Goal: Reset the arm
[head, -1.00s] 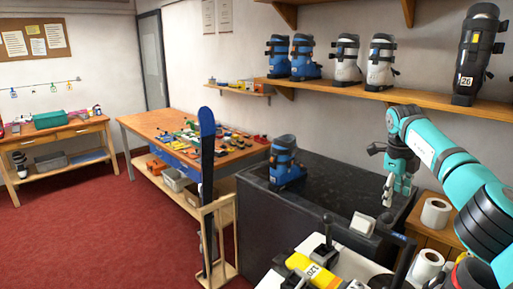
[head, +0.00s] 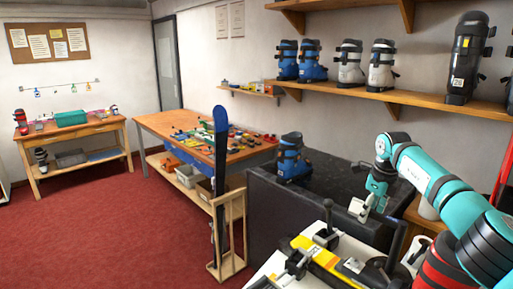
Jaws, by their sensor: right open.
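My right arm, teal and black, comes in from the right. Its right gripper (head: 370,204) hangs pointing down at the right end of the dark bench top (head: 335,178). The gripper is open and holds nothing that I can see. A small pale device stands just by its fingertips; I cannot tell if they touch. My left gripper is not in view.
A blue ski boot (head: 292,158) stands on the dark bench. A yellow-and-black clamp device (head: 325,262) lies in front. A blue-tipped ski (head: 220,150) stands in a wooden rack (head: 230,230). Boots line the wall shelf (head: 350,92). Red floor is free at left.

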